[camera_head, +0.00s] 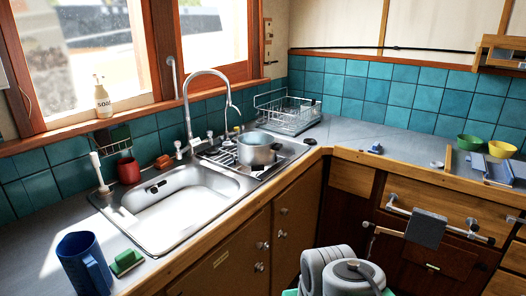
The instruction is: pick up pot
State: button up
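A silver metal pot (257,149) stands upright on the rack over the right side of the sink, behind and to the right of the open basin. A handle seems to stick out toward the right, but it is small and hard to make out. Grey rounded parts at the bottom edge look like my own arm. My gripper's fingers do not show, so I see nothing holding the pot.
The tall curved faucet (187,105) rises behind the basin, left of the pot. A wire dish rack (290,115) stands behind right.

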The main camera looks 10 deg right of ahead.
aim_at(254, 148)
jog(key=z, duration=0.9)
jog(key=i, duration=1.3)
jog(key=u, duration=2.55)
